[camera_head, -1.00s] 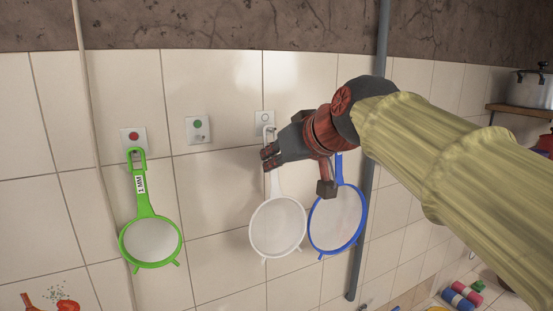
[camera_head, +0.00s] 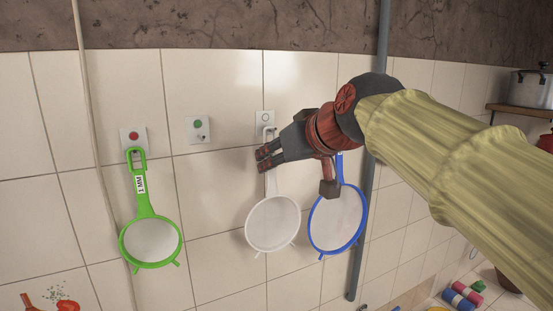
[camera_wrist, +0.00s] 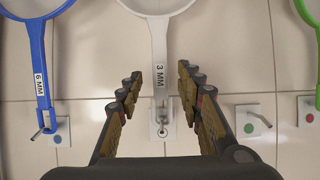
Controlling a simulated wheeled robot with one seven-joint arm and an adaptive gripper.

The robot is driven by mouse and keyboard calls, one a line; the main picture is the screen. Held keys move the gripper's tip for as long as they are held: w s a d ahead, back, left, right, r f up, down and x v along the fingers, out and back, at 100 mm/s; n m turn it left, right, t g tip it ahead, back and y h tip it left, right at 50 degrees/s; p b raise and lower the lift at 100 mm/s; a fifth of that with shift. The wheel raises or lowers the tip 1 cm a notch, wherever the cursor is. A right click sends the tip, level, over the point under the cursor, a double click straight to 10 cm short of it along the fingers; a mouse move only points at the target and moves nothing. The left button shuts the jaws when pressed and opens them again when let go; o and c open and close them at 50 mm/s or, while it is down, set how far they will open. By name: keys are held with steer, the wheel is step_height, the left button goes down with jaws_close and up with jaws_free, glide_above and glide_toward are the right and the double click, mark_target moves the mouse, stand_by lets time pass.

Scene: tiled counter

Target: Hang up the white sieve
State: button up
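The white sieve (camera_head: 272,223) is upright against the tiled wall, mesh bowl down. Its handle, marked 3 MM (camera_wrist: 159,78), has its end loop at the hook of the plate with the white circle (camera_head: 265,118). In the wrist view the loop appears to be around that hook (camera_wrist: 163,131). My gripper (camera_wrist: 160,90) is open, with one finger on each side of the handle and a gap to both. In the head view my gripper (camera_head: 265,160) partly covers the handle.
The green sieve (camera_head: 151,241) hangs left, on the red-dot plate (camera_head: 133,137). The green-dot plate (camera_head: 198,129) has a bare hook. The blue sieve (camera_head: 337,219) hangs close on the right, partly behind my gripper. A vertical pipe (camera_head: 371,200) runs beside it.

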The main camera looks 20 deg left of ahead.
steer(key=v, duration=1.1)
steer(key=shift+d, duration=0.2)
steer(key=shift+s, duration=0.15)
steer(key=s+d+f+m+g+h+b, duration=0.15)
steer(key=d+f, duration=0.25)
steer(key=f, duration=0.7)
steer(key=d+f+m+h+b, duration=0.2)
steer(key=d+f+b, duration=0.15)
steer(key=f, duration=0.75)
steer(key=s+d+f+m+h+b, duration=0.2)
steer(key=s+d+f+b, duration=0.2)
steer(key=f, duration=1.1)
steer(key=s+d+f+m+h+b, duration=0.2)
steer(key=s+d+f+b, duration=0.3)
steer(key=d+f+b, duration=0.6)
steer(key=s+d+f+m+h+b, duration=0.2)
steer(key=s+d+f+b, duration=0.3)
steer(key=d+f, duration=0.8)
step_height(320, 180, down, 7)
steer(key=b, duration=0.3)
steer(key=shift+m, duration=0.35)
